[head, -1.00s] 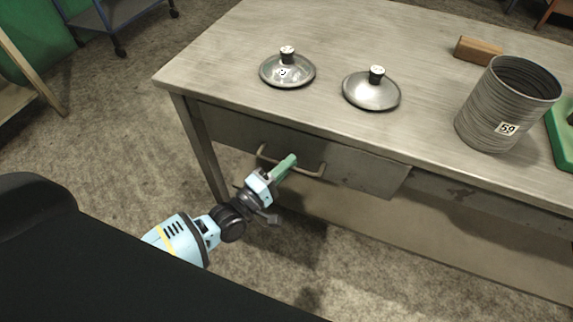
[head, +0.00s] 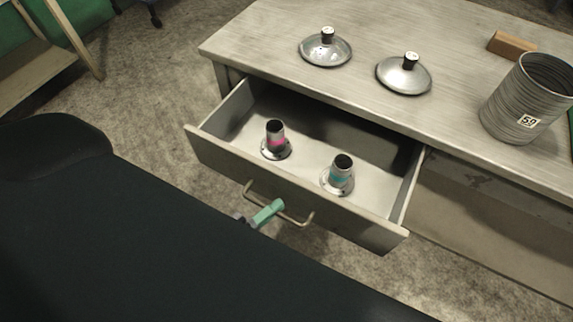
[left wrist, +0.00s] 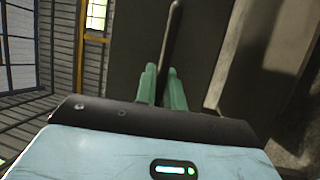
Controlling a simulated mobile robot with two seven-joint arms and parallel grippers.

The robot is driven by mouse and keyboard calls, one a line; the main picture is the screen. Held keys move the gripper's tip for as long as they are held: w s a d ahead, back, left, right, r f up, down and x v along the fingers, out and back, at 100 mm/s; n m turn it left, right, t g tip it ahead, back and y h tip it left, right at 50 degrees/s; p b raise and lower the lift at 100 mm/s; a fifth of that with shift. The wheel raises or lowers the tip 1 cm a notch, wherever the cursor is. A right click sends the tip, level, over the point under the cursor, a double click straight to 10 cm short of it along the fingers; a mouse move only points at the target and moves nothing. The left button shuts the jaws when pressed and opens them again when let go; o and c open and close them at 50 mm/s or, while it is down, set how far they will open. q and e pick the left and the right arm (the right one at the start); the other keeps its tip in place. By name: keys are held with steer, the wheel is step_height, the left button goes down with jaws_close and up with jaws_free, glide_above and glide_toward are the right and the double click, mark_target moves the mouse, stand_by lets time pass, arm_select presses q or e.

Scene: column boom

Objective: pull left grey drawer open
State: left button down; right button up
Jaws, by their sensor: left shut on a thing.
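The left grey drawer (head: 292,193) is pulled out from under the table, in the head view. Its bar handle (head: 297,220) is on its front. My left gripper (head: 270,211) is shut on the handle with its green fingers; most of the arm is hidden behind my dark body. In the left wrist view the green fingers (left wrist: 161,88) stand on either side of the handle bar (left wrist: 171,45). Inside the drawer stand two flanged metal cylinders, one with a pink band (head: 275,139) and one with a teal band (head: 341,174). My right gripper is not in view.
On the grey table (head: 400,42) sit two round metal lids (head: 325,50) (head: 404,77) with black knobs, a wooden block (head: 511,45) and a ribbed grey pot (head: 524,100) marked 59. Bare floor shows left of the table.

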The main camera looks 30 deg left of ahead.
arm_select(q)
steer(key=s, duration=0.6)
steer(key=shift+a, duration=0.1)
steer(key=c, duration=1.5)
jaws_free()
steer(key=b+v, duration=0.1)
steer(key=v, duration=0.7)
